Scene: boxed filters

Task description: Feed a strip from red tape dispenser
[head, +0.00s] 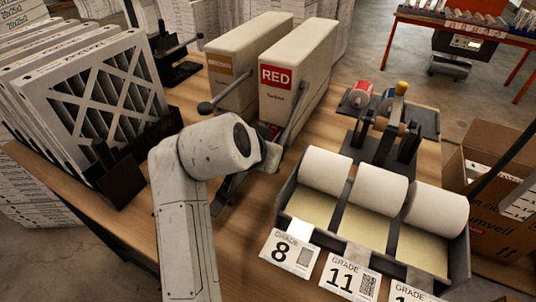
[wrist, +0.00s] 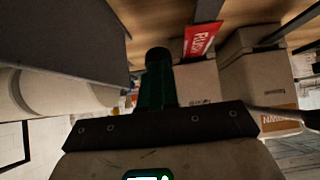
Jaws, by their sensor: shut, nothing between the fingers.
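The red tape dispenser (head: 290,105) is a tall beige box with a red label reading RED, behind and right of my wrist in the head view. Its grey lever (head: 297,112) slopes down its side; the lower end is hidden behind my wrist. A bit of red shows low at its front. In the wrist view, a red printed strip (wrist: 200,38) lies by beige boxes, its lettering hard to read. My gripper (wrist: 157,60) shows there as dark green fingers, shut and empty, apart from the strip in the picture.
A similar dispenser with an orange label (head: 218,66) stands left of the red one. Boxed filters (head: 90,100) stand at left. A tray of white rolls (head: 458,248) is at front right. A black stand (head: 425,120) with small red and blue rolls is behind it.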

